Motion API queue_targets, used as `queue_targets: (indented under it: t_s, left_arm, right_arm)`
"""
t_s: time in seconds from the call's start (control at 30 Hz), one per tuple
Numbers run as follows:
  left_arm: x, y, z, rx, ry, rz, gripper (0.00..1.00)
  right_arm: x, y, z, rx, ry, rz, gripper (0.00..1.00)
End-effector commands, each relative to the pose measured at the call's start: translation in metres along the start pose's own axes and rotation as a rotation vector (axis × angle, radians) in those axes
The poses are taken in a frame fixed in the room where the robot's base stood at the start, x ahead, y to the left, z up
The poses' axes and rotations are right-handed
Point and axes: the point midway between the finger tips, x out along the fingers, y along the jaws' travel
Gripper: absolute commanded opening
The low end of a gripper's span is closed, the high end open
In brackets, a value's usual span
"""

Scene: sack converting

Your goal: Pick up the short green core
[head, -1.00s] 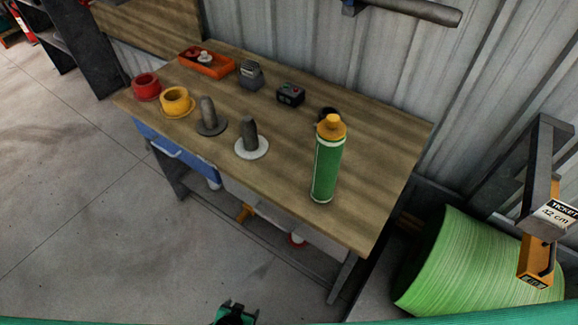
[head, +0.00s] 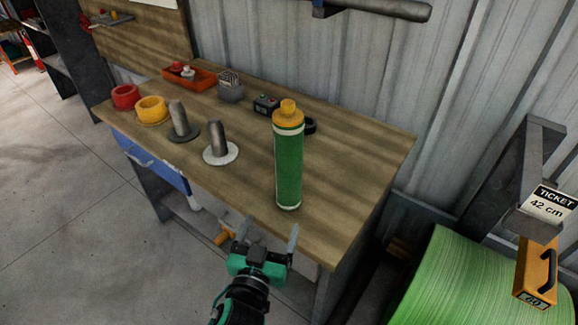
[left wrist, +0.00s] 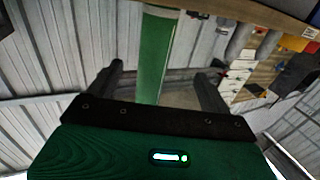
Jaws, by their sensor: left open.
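The short green core (head: 288,168) stands upright on the wooden bench near its front right edge. It has white bands at its ends and a yellow piece (head: 288,113) on top. My left gripper (head: 266,238) is open and empty, low in front of the bench's front edge and short of the core. In the left wrist view the green core (left wrist: 155,55) shows beyond and between my two open fingers, apart from them. My right gripper is not in view.
The bench (head: 345,165) also holds two grey posts on round bases (head: 219,145), red and yellow rings (head: 152,110), an orange tray (head: 190,78) and small boxes. A large green roll (head: 455,285) and a ticket stand (head: 545,205) are at the right.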

Motion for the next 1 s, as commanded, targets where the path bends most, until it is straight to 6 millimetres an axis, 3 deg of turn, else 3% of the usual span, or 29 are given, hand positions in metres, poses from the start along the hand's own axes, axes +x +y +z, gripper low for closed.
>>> queue_targets:
  t_s: [0.33,0.67,1.0]
  left_arm:
    - [0.056,0.000,0.000,0.002,-0.001,0.000,0.82]
    - [0.078,0.001,0.001,0.001,-0.002,0.000,0.82]
    - [0.120,0.008,0.003,0.002,-0.003,-0.001,0.82]
  right_arm:
    - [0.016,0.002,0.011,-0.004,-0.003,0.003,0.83]
    - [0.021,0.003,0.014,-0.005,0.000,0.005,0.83]
    - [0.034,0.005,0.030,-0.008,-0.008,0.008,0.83]
